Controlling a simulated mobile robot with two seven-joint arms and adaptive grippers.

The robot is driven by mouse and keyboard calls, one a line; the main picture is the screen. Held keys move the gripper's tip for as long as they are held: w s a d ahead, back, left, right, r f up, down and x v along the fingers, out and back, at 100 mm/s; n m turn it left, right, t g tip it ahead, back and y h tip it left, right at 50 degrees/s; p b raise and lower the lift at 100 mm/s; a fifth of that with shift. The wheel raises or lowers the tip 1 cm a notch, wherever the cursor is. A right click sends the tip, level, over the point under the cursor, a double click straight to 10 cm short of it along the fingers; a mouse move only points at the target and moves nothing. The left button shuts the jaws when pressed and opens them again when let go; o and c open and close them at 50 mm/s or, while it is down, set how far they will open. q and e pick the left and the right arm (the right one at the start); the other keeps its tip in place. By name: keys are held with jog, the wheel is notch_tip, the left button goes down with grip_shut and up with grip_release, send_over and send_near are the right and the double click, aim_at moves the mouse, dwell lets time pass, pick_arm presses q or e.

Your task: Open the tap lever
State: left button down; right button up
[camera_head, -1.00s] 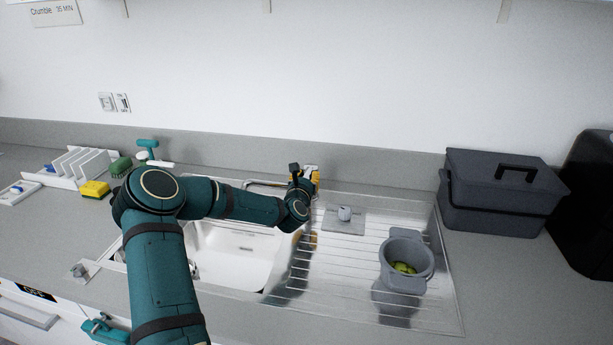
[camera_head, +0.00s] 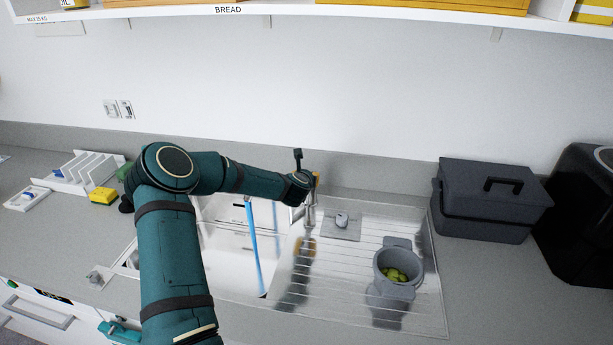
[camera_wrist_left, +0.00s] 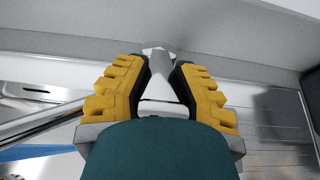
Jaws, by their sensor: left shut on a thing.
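My left arm reaches across the sink, and my left gripper (camera_head: 315,182) is at the tap near the back wall. In the left wrist view the yellow fingers of my left gripper (camera_wrist_left: 158,66) are shut on the pale grey tap lever (camera_wrist_left: 159,63), which stands between them. The tap spout (camera_wrist_left: 38,124) reaches out to the left below the fingers. A blue stream of water (camera_head: 253,247) falls into the white sink basin (camera_head: 222,252). In the head view my wrist hides the lever and most of the tap. My right gripper is not in view.
A grey pot (camera_head: 395,268) with green items stands on the ribbed drainer (camera_head: 330,290). A dark grey box (camera_head: 490,205) is at the right. A yellow sponge (camera_head: 103,195) and white rack (camera_head: 85,170) are at the left. A shelf (camera_head: 160,12) hangs above.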

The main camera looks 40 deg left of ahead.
pick_arm(q)
jog(key=c, duration=0.7)
grip_release()
jog(key=shift+v, duration=6)
